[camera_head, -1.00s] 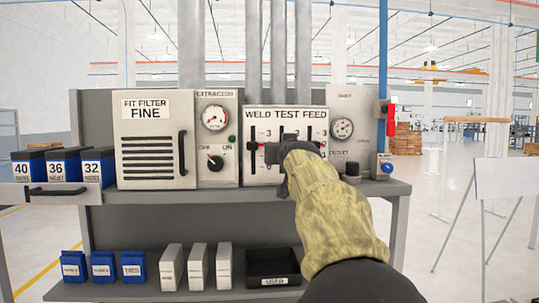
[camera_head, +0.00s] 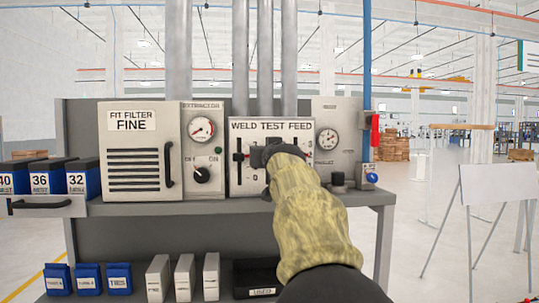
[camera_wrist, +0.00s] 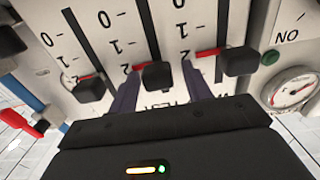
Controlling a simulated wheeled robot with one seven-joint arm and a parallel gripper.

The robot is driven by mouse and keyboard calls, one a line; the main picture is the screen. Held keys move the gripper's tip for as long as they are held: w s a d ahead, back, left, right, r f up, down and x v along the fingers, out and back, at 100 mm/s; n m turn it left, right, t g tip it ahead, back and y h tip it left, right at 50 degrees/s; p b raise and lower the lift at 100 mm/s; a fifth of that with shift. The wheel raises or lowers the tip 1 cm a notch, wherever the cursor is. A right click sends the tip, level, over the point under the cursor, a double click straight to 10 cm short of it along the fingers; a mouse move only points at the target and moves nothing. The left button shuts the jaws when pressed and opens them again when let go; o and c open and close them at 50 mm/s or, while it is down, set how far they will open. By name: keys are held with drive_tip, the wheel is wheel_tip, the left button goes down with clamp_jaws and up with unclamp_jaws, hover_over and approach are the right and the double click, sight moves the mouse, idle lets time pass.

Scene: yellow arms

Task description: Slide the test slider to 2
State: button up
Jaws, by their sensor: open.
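The weld test feed panel (camera_head: 237,181) faces me, with three vertical sliders. The middle one is the test slider; its black knob (camera_wrist: 157,77) shows in the wrist view, with its red pointer at or very near the 2 mark. My gripper (camera_wrist: 161,84) is open, its two fingers either side of this knob; I cannot tell whether they touch it. In the head view my gripper (camera_head: 264,155) and sleeve hide the knob. The neighbouring knobs, the left (camera_wrist: 91,89) and the right (camera_wrist: 239,62) in the wrist view, stand outside the fingers.
A filter box (camera_head: 133,150) and an extractor dial panel (camera_head: 202,150) stand left of the panel. A gauge panel (camera_head: 328,120) and a blue pipe (camera_head: 366,80) stand right. All are on the grey bench (camera_head: 225,207). A white board (camera_head: 500,175) stands on the open floor at right.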

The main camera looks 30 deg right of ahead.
drive_tip(key=b+v, duration=0.7)
drive_tip(key=v, duration=1)
drive_tip(key=shift+s+a, duration=0.2)
drive_tip(key=w+a+f+n+g+y, duration=0.1)
drive_tip(key=w+a+f+g+y, duration=0.15)
drive_tip(key=f, duration=0.85)
drive_tip(key=w+a+f+n+g+y, duration=0.1)
drive_tip(key=w+a+f+g, duration=0.15)
drive_tip(key=f, duration=0.85)
drive_tip(key=w+a+f+g+y, duration=0.1)
drive_tip(key=w+a+f+y, duration=0.2)
drive_tip(key=f, duration=0.8)
drive_tip(key=s+a+f+n+g, duration=0.1)
drive_tip(key=s+a+f, duration=0.3)
drive_tip(key=f, duration=0.5)
drive_tip(key=s+a+f+n+g+b, duration=0.1)
drive_tip(key=s+a+f+g, duration=0.3)
drive_tip(key=s+f, duration=0.3)
drive_tip(key=s+a+f+n+g+y, duration=0.1)
drive_tip(key=s+a+f, duration=0.3)
drive_tip(key=f, duration=0.7)
drive_tip(key=shift+s+f+g, duration=0.2)
drive_tip(key=shift+s+g, duration=0.45)
drive_tip(key=shift+g, duration=0.25)
